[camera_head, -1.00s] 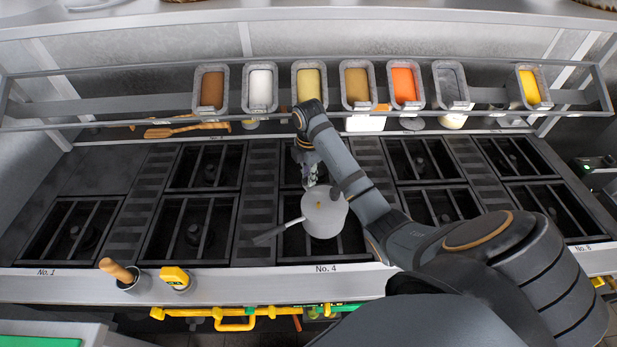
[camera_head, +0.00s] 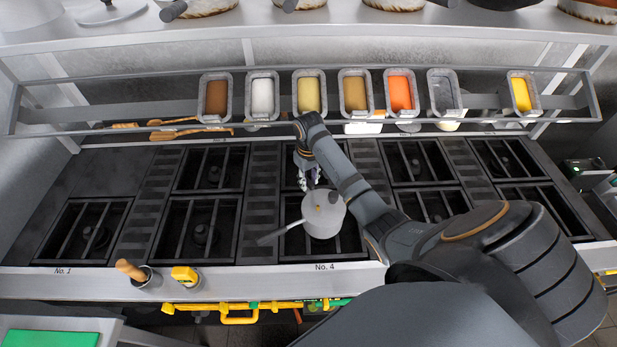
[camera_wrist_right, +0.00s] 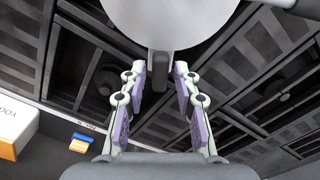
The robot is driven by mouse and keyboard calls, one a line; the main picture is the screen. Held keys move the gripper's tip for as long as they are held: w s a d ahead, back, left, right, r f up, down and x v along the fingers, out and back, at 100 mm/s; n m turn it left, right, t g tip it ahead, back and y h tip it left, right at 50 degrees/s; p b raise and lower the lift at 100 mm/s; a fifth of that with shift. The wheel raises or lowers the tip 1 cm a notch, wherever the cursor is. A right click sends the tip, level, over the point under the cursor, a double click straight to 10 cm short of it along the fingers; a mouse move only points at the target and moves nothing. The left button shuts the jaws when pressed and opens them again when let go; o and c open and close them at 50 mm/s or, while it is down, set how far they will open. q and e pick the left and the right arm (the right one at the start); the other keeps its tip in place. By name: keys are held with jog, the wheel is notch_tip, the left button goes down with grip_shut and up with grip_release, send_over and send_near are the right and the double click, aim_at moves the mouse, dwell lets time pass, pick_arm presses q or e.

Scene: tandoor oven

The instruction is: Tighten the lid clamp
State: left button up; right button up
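My right gripper (camera_head: 308,178) is just behind the pot, pointing down. The fingers are apart, with gaps on both sides. I cannot tell whether this lug is the lid clamp. My left gripper is out of view.
Several slatted burners (camera_head: 200,230) surround the pot. A rail with spice tins (camera_head: 309,92) runs behind. A wooden-handled tool in a cup (camera_head: 140,274) and a yellow device (camera_head: 185,276) stand on the front ledge. A yellow-white box (camera_wrist_right: 14,130) shows in the wrist view.

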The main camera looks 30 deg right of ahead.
aim_at(309, 182)
notch_tip(309, 182, up, 7)
jog(key=shift+r, duration=0.1)
dwell(0.6)
dwell(0.3)
